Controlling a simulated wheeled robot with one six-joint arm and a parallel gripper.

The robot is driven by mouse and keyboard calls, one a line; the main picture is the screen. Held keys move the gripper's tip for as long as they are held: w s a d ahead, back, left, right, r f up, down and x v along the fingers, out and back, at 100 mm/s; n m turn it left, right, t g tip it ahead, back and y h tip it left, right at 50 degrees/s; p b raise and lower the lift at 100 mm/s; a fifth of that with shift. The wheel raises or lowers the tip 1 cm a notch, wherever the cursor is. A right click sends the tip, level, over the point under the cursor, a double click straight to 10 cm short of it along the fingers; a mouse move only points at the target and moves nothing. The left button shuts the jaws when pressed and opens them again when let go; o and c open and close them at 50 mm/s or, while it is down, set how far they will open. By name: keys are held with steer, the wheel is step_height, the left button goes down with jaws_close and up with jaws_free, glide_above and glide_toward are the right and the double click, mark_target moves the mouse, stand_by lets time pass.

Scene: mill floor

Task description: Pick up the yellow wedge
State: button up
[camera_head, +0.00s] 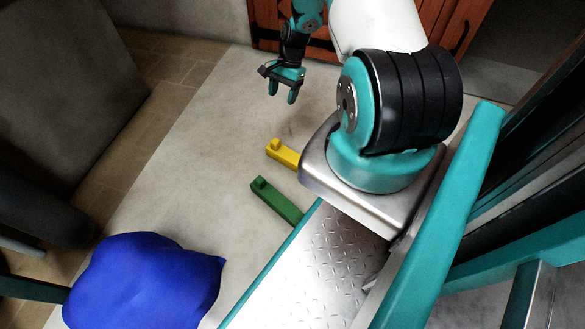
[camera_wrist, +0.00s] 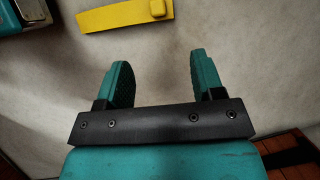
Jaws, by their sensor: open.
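The yellow wedge (camera_head: 284,153) lies on the pale floor in the head view, its right end hidden behind my arm's base. It has a long flat body with a small raised knob near its left end. In the wrist view the yellow wedge (camera_wrist: 118,17) lies near the top edge, beyond the fingertips, with the knob toward its right end. My gripper (camera_head: 282,97) hangs above the floor in the head view, behind and apart from the wedge. In the wrist view my gripper (camera_wrist: 160,60) has its two teal fingers spread, with only bare floor between them.
A similar green wedge (camera_head: 276,200) lies in front of the yellow one, beside my base. A blue sack (camera_head: 145,282) sits at the lower left. A wooden door (camera_head: 277,25) stands at the back. Floor left of the wedges is clear.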

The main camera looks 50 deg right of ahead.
steer(key=b, duration=0.7)
glide_toward(275, 141)
steer(key=x, duration=0.4)
steer(key=shift+d+f, duration=0.15)
steer(key=shift+f, duration=0.3)
steer(key=b+x, duration=0.4)
steer(key=x, duration=0.2)
steer(key=shift+r, duration=0.2)
jaws_close()
